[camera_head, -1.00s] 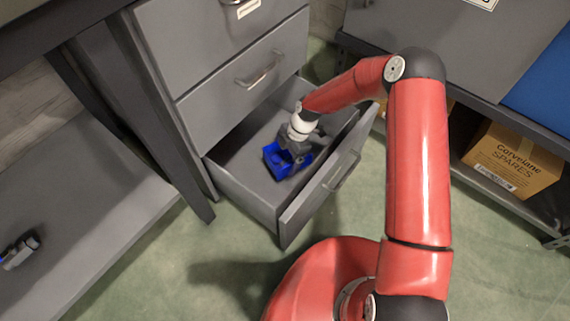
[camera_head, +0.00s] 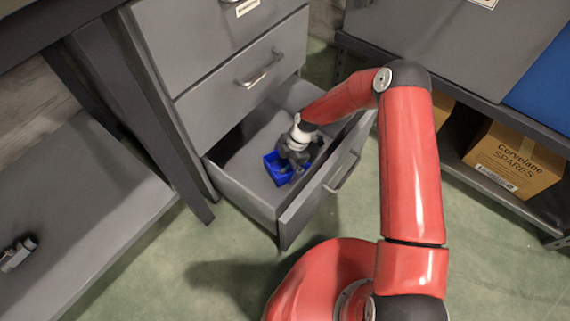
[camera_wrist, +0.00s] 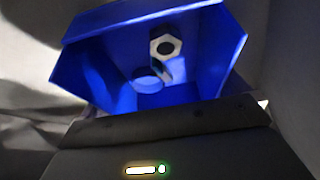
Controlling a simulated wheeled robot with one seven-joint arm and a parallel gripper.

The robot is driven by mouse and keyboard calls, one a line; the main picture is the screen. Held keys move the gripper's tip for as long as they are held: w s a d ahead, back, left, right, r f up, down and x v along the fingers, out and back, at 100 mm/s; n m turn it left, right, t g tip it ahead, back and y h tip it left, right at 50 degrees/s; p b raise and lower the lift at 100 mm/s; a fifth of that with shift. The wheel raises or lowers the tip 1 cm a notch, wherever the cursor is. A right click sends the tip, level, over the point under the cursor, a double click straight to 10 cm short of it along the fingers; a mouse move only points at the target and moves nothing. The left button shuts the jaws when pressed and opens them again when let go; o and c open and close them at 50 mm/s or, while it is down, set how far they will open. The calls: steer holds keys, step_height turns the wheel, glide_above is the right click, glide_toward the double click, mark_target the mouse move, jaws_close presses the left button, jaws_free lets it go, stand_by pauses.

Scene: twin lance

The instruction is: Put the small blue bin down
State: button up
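The small blue bin (camera_head: 271,166) is inside the open bottom drawer (camera_head: 240,196) of the grey cabinet. My gripper (camera_head: 291,158) reaches down into the drawer and is at the bin, covering part of it. In the wrist view the open bin (camera_wrist: 85,62) sits right against the gripper's dark body, which hides its near wall. A metal hex nut (camera_wrist: 165,46) and a round, bluish piece (camera_wrist: 148,84) show in the bin. The fingertips are hidden, but the bin has turned along with the gripper, so it looks gripped. I cannot tell whether the bin touches the drawer floor.
The drawer front (camera_head: 325,195) stands out over the green floor. Closed drawers (camera_head: 235,85) are above it. A grey shelf (camera_head: 85,215) is at left. At right, a rack holds a cardboard box (camera_head: 512,160) marked Corvelane Spares.

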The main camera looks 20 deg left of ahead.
steer(key=shift+r, duration=0.2)
steer(key=p+v, duration=0.1)
steer(key=v, duration=1)
steer(key=shift+w+r+p, duration=0.15)
steer(key=shift+r+p, duration=0.15)
steer(key=shift+r, duration=0.05)
steer(key=shift+d, duration=0.1)
